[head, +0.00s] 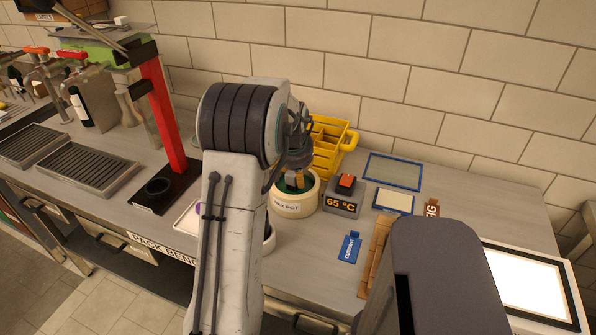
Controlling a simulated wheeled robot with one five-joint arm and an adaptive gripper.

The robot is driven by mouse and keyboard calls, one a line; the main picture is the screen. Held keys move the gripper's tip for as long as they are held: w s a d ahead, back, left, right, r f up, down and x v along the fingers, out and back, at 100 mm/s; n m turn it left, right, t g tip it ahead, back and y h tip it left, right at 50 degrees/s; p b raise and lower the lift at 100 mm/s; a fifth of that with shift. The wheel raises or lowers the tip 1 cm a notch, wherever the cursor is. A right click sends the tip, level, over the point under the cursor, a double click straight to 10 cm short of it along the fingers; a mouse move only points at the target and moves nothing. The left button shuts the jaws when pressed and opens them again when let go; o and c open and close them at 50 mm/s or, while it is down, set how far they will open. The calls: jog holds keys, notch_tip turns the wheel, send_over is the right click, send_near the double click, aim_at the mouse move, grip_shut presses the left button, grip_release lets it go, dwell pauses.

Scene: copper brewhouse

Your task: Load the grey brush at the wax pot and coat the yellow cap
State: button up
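The cream wax pot (296,205) stands on the steel bench, with a dark green inside showing. My gripper (296,170) is just above and over the pot's mouth, largely hidden behind my own arm. A small tan piece shows between the gripper and the pot; I cannot tell what it is. I cannot make out the grey brush or whether the gripper holds it. No yellow cap can be made out; my arm hides part of the bench.
A yellow crate (345,138) stands behind the pot. A 65 °C display box (343,203) with an orange-red button is right of it. A red-posted stand (163,115) is on the left. A blue tag (350,248), blue-framed panels and a lit white panel (527,284) lie right.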

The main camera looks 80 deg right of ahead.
jog(key=shift+f, duration=0.15)
jog(key=o, duration=1.3)
jog(key=c, duration=0.3)
jog(key=shift+r, duration=0.3)
jog(key=c, duration=1)
jog(key=shift+a+f, duration=0.1)
jog(key=shift+f, duration=0.05)
dwell(0.5)
